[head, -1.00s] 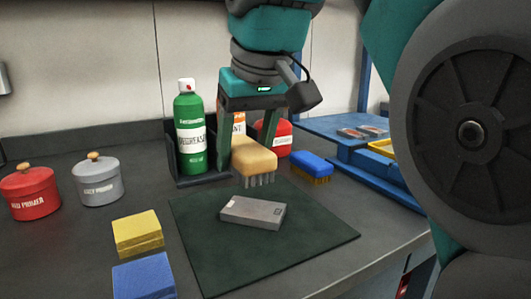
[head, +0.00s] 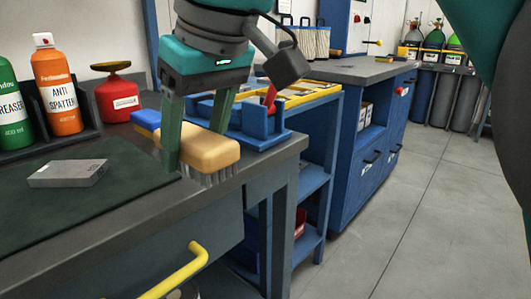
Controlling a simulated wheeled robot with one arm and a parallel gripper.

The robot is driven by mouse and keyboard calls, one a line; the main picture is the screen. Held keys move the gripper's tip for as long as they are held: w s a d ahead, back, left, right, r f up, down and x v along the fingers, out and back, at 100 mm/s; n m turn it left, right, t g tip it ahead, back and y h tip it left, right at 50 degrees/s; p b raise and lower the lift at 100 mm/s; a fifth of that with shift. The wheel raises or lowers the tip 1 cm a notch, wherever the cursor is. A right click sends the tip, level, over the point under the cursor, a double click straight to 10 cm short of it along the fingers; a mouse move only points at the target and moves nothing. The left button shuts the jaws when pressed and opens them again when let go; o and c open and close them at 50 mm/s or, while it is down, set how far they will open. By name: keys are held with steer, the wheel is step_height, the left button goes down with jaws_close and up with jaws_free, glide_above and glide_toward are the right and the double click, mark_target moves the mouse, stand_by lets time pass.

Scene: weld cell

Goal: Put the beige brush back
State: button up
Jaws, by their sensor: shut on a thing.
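The beige brush (head: 212,150) has a tan block and pale bristles pointing down. My gripper (head: 194,148) is shut on it, with one green finger on each side of the block. The brush is near the bench's front right edge; I cannot tell whether its bristles touch the top.
A grey metal block (head: 68,173) lies on the dark green mat (head: 95,203). Green and orange bottles (head: 58,92) and a red container (head: 118,101) stand behind. A blue rack (head: 262,127) is right of the brush. A yellow handle (head: 178,272) juts out in front.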

steer(key=w+a, duration=0.1)
steer(key=w, duration=0.4)
steer(key=w+a+f+p, duration=0.1)
steer(key=w+a, duration=0.1)
steer(key=w, duration=0.3)
steer(key=w+a, duration=0.2)
steer(key=w, duration=0.3)
steer(key=shift+f+p, duration=0.25)
steer(key=shift+p, duration=0.05)
steer(key=shift+f, duration=1.8)
steer(key=shift+d+f, duration=0.1)
steer(key=shift+f, duration=0.1)
steer(key=o, duration=1.3)
steer(key=shift+r, duration=0.15)
steer(key=p+v, duration=0.1)
steer(key=v, duration=0.5)
steer(key=shift+r+p, duration=0.35)
steer(key=shift+p, duration=0.05)
steer(key=shift+s+d+r+p, duration=0.15)
steer(key=shift+d+r+p, duration=0.05)
steer(key=shift+r+p, duration=0.2)
